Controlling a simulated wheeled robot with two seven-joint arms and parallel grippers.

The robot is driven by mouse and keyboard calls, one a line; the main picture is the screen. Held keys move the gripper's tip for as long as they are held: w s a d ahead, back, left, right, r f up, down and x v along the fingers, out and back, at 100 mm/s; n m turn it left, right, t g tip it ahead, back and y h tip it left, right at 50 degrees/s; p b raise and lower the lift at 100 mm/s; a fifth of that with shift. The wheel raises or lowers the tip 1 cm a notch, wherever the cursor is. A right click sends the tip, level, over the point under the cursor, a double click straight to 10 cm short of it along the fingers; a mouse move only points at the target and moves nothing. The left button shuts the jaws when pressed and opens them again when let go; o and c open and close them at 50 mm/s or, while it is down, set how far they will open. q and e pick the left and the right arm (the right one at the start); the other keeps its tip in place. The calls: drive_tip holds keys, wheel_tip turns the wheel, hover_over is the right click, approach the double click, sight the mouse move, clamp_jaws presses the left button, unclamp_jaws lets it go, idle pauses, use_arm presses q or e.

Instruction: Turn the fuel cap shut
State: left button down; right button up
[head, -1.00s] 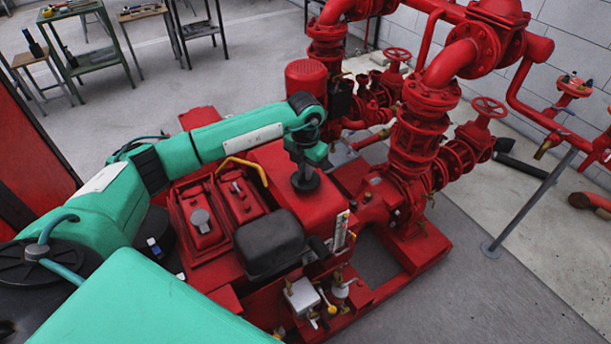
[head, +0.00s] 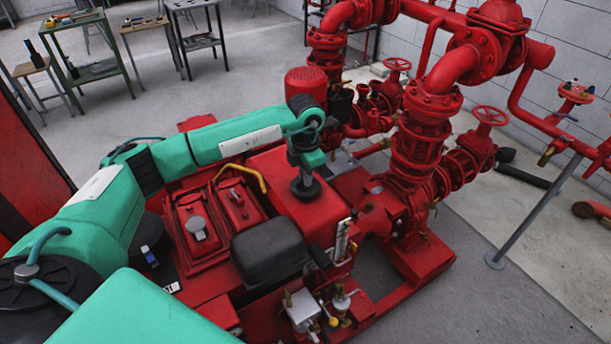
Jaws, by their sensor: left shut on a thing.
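The fuel cap (head: 305,190) is a round black cap on top of the red tank (head: 331,213). My left arm comes in from the left, and its gripper (head: 305,177) points straight down onto the cap. The gripper is shut on the cap. The fingertips are dark against the dark cap, so the exact contact is hard to see, and the cap's turn angle cannot be told. The cap sits low at the tank top, with no clear gap under it. My right gripper is not in view.
A yellow bent handle (head: 243,170) and a black box-like cover (head: 268,248) are close to the left of the cap. Red pipes and valves (head: 415,150) rise to the right. Worktables (head: 85,50) stand far back left. The floor at lower right is clear.

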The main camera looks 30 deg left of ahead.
use_arm(q)
drive_tip(key=shift+r, duration=0.1)
drive_tip(key=c, duration=1.5)
unclamp_jaws()
wheel_tip(320, 180, up, 14)
drive_tip(key=shift+f+b, duration=0.15)
drive_tip(key=shift+b, duration=0.75)
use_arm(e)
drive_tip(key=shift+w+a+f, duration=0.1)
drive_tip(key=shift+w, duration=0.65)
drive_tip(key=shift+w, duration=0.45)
use_arm(q)
drive_tip(key=shift+s+f, duration=0.1)
